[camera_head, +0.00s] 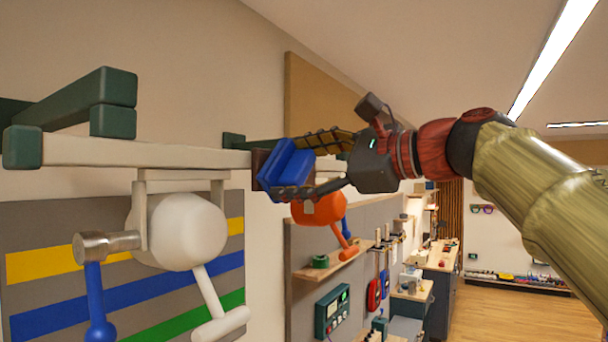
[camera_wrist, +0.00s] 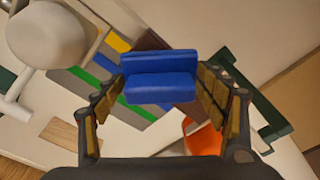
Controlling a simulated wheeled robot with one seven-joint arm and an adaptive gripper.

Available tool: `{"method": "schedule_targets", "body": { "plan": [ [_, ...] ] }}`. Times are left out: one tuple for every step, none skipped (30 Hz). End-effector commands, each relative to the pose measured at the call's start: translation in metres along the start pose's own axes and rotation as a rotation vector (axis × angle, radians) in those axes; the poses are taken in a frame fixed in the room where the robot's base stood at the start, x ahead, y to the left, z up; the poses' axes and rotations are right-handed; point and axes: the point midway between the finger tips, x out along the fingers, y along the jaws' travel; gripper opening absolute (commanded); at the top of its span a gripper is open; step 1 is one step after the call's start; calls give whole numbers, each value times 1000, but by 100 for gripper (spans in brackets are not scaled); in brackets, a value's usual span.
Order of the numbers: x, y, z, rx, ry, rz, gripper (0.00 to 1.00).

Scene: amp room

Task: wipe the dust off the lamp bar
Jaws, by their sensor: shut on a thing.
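My gripper (camera_head: 283,165) is shut on a blue block-shaped wiper (camera_head: 277,168). In the wrist view the blue wiper (camera_wrist: 160,82) sits between the two fingers of my gripper (camera_wrist: 162,88). The pale lamp bar (camera_head: 120,153) runs along the wall at the left, and the wiper is at its right-hand stretch. A dark brown patch (camera_head: 261,162) shows at the wiper's edge; it also shows in the wrist view (camera_wrist: 150,40). I cannot tell whether it is dust or part of the wiper. Whether the wiper touches the bar is unclear.
Dark green brackets (camera_head: 75,105) stick out at the bar's left end. A striped panel (camera_head: 50,265) is behind. Shelves with tools stand farther right; open floor (camera_head: 520,318) lies beyond.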

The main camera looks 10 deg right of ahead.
Motion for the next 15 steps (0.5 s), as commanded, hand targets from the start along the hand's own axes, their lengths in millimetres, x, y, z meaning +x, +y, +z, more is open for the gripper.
{"method": "schedule_targets", "body": {
  "plan": [
    [0, 2, 1, 0, -1, 1, 52],
    [0, 2, 1, 0, -1, 1, 52],
    [0, 2, 2, 0, 0, 1, 52],
    [0, 3, 2, 0, 0, 1, 52],
    [0, 3, 3, 0, 0, 1, 52],
    [0, 5, 4, -1, 0, 1, 52],
    [0, 6, 5, -1, 0, 1, 52],
    [0, 8, 7, -1, 0, 1, 52],
    [-1, 10, 9, -1, 0, 1, 52],
    [-1, 12, 10, -1, -1, 2, 52],
    [-1, 14, 12, -1, -1, 2, 52],
    [-1, 16, 15, -1, -2, 2, 52],
    [-1, 18, 17, -1, -2, 1, 52],
    [-2, 19, 18, -1, -2, 1, 52],
    [-2, 21, 20, -1, -1, 1, 52]
  ]
}}
